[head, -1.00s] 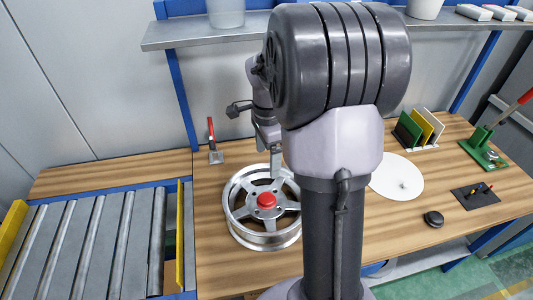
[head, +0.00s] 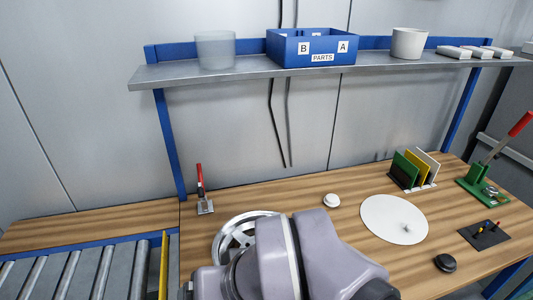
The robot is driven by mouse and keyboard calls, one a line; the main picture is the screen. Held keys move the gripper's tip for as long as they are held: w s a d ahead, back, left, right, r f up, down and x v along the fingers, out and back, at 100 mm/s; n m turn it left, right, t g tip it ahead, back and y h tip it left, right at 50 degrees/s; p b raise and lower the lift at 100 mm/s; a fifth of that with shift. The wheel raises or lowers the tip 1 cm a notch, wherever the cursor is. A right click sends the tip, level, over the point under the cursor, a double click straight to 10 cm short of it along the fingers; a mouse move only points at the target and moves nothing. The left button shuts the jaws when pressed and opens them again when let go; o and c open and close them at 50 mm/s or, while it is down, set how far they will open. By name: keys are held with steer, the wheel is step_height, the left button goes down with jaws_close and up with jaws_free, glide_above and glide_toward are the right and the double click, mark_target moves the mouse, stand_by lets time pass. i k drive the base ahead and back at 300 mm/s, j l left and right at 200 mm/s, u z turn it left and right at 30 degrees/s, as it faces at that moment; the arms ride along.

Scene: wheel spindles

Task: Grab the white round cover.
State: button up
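A small white round cover (head: 331,200) lies on the wooden table in the middle, clear of my arm. To its right lies a large flat white disc (head: 385,225) with a small light-coloured piece on it. The silver wheel (head: 229,239) lies on the table left of the cover. My arm hides most of the wheel, including its hub. My arm fills the bottom centre of the head view; the gripper's fingers do not show, so what they hold is hidden.
A red-handled tool (head: 200,188) stands at the table's back left. Green, yellow and white plates (head: 416,169) stand in a rack at right, near a green lever press (head: 482,188) and a black puck (head: 445,263). A shelf (head: 300,70) bears a blue parts bin (head: 311,47).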

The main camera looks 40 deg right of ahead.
mark_target(395, 220)
steer(key=z, duration=2.2)
steer(key=i+l+u, duration=0.1)
steer(key=l+u, duration=0.25)
steer(key=l, duration=0.2)
steer(key=l+u, duration=0.35)
steer(key=l, duration=0.2)
steer(key=l+u, duration=0.3)
steer(key=l, duration=0.25)
steer(key=i+l+u, duration=0.45)
steer(key=i+j, duration=0.1)
